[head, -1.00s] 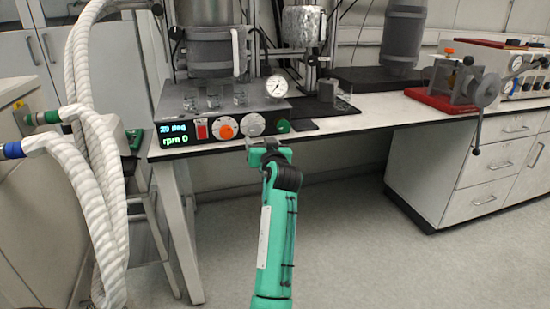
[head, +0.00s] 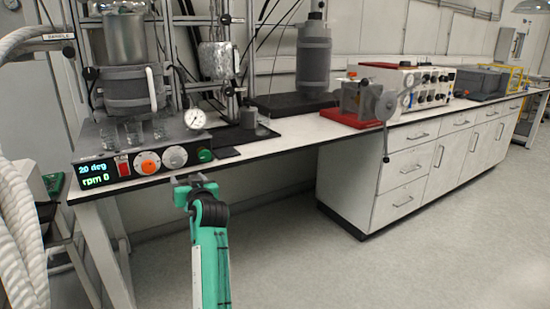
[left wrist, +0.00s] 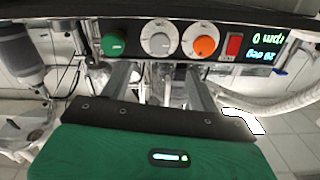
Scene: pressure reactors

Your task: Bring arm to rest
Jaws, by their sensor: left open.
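My left arm comes up from the bottom of the head view, green with a dark wrist. Its gripper (head: 190,180) is in front of and below the bench's front edge, below the grey and green knobs of a control panel (head: 108,172). In the left wrist view the two grey fingers of the gripper (left wrist: 160,88) are apart, with nothing seen held between them. The panel (left wrist: 215,62) appears upside down beyond them, with orange, grey and green knobs, a red switch and a lit display. The right gripper is not in view.
The bench top (head: 290,132) carries a reactor vessel (head: 128,85), glass beakers, a pressure gauge (head: 195,119) and a red-based device with a crank (head: 350,118). Drawers (head: 400,185) stand under the bench at right. White hoses (head: 20,235) hang at left. The floor (head: 310,270) is clear.

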